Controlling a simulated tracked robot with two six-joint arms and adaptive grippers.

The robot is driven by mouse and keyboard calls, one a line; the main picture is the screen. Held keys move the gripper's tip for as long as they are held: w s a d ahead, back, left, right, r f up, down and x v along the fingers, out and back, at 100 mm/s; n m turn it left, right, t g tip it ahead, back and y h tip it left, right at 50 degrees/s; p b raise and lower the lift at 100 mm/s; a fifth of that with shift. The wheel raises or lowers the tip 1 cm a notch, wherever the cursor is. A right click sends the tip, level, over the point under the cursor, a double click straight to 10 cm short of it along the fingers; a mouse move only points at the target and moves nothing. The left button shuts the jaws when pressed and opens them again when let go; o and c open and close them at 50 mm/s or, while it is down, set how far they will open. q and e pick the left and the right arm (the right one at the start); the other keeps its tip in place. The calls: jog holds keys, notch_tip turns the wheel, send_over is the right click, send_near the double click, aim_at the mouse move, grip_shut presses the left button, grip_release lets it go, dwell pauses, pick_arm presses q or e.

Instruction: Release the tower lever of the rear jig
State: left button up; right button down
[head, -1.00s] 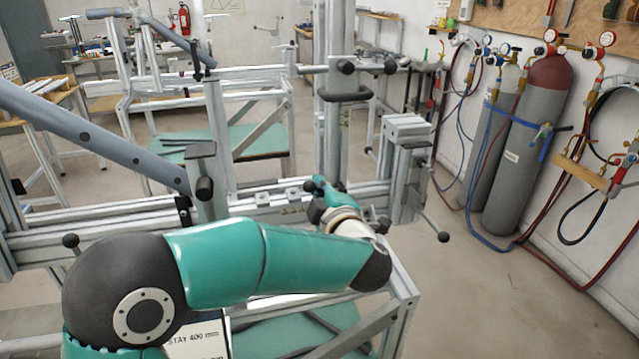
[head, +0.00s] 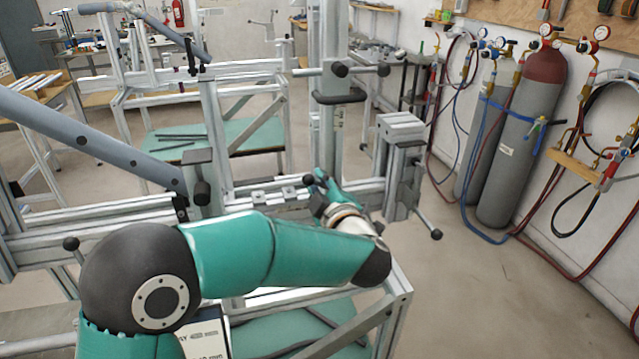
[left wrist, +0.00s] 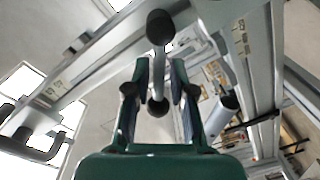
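My left gripper (head: 320,182) is at the foot of the upright tower (head: 329,135) on the nearer jig in the head view, its teal fingers pointing up. In the left wrist view my left gripper (left wrist: 160,95) is open. A metal lever with a black knob (left wrist: 160,27) at its near end runs between the fingers, with a gap visible on each side; a second black knob (left wrist: 158,107) shows lower between them. In the head view a small black knob (head: 308,179) shows beside the fingers. I cannot tell whether the fingers touch the lever. My right gripper is not in view.
A black bar handle (head: 340,97) and a knobbed cross rod (head: 339,70) sit higher on the tower. A clamp block (head: 400,128) with a knobbed lever (head: 436,234) stands to the right. A blue-grey tube (head: 90,140) crosses at left. Gas cylinders (head: 520,140) stand by the wall.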

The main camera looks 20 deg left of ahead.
pick_arm(q)
jog(key=shift+o, duration=0.5)
jog(key=shift+s+r, duration=0.1)
jog(key=v, duration=1.2)
